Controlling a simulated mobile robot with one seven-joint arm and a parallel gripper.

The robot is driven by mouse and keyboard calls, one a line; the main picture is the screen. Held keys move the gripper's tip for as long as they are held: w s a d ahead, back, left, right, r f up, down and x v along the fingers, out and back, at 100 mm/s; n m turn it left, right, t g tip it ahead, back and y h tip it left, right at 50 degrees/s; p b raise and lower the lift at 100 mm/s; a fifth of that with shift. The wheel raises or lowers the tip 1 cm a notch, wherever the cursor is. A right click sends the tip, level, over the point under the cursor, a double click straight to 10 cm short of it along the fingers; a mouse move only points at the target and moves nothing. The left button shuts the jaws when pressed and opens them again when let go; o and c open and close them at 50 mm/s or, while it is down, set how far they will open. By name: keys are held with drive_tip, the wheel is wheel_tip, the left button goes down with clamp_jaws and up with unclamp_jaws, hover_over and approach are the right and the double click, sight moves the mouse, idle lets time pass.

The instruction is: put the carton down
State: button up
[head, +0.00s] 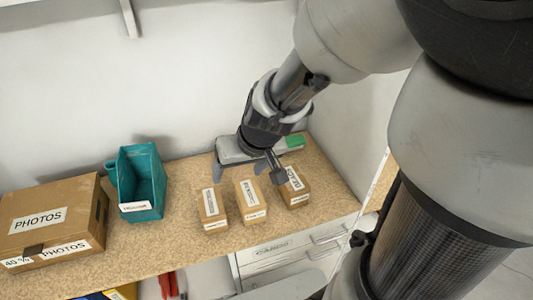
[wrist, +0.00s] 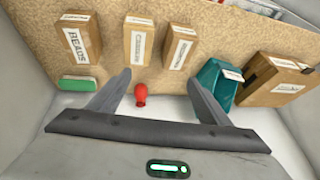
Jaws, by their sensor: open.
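Three small brown cartons with white labels stand in a row on the shelf: a left one (head: 211,210), a middle one (head: 250,203) and a right one (head: 294,190). The wrist view shows them too, in reversed order: one labelled BEADS (wrist: 82,42), a middle one (wrist: 138,42) and another (wrist: 181,47). Which carton the task means I cannot tell. My gripper (head: 247,176) is over the shelf behind the cartons, its fingers spread. In the wrist view my gripper (wrist: 158,78) is open with nothing held, and the cartons lie beyond its fingertips.
A teal bin (head: 140,180) and a large PHOTOS box (head: 50,225) stand left of the cartons. A green block (head: 295,141) lies at the back right. A small red object (wrist: 140,95) shows between my fingers in the wrist view. Walls bound the shelf behind and at right.

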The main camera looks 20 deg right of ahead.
drive_tip(key=s+d+r+h, duration=0.1)
drive_tip(key=s+d+r, duration=0.2)
drive_tip(key=s+r, duration=1)
drive_tip(key=shift+d+r+t+h, duration=0.2)
drive_tip(key=shift+r+t+h, duration=0.1)
drive_tip(key=shift+t+h, duration=0.1)
